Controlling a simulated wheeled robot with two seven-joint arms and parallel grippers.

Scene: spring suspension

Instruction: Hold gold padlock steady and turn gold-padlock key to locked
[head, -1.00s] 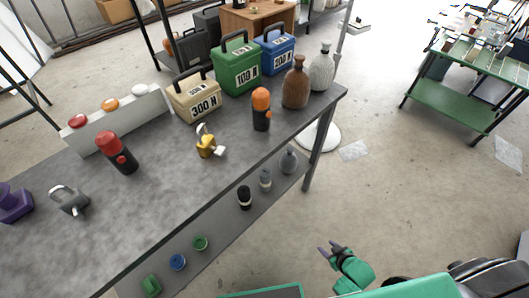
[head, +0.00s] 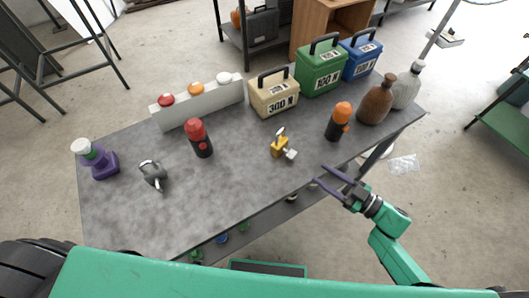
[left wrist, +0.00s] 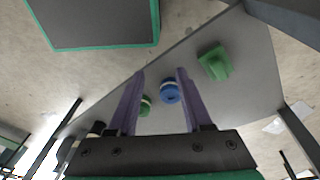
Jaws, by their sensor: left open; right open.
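The gold padlock (head: 279,146) stands on the grey table (head: 240,185), right of the middle. Its shackle is up, and a pale key (head: 291,154) sticks out at its lower right. My right gripper (head: 333,176) is open and empty at the table's front edge, to the right of and in front of the padlock, apart from it. My left gripper (left wrist: 158,78) is open and empty in the left wrist view. Below it are a blue round piece (left wrist: 170,92) and green pieces on the lower shelf. The left gripper does not show in the head view.
Weight boxes (head: 273,95) and bottles (head: 376,100) line the back and right. The table front is clear.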

